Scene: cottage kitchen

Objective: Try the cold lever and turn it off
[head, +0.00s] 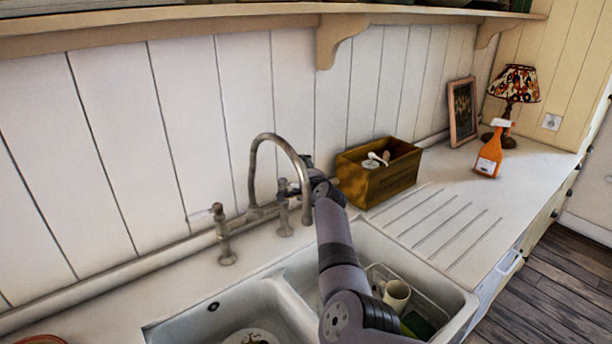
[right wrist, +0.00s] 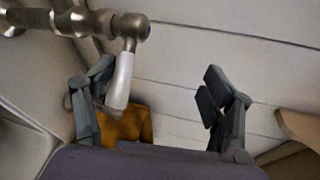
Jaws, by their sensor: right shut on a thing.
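The bridge tap has a tall curved spout (head: 285,145) at the back of the sink. The cold lever (head: 283,186) is on its right side, partly hidden by my right gripper (head: 305,183). In the right wrist view the cold lever's white handle (right wrist: 121,82) points down between the fingers of my right gripper (right wrist: 158,92), close to the left finger. The other lever (head: 217,212), with a reddish end, stands on the left. No water shows at the spout. My left gripper is out of view.
A wooden box (head: 378,185) stands just right of the tap. A rack with a mug (head: 396,295) is in the right sink basin; a plate (head: 250,338) is in the left. An orange spray bottle (head: 492,150), lamp (head: 514,85) and frame (head: 462,112) stand farther right.

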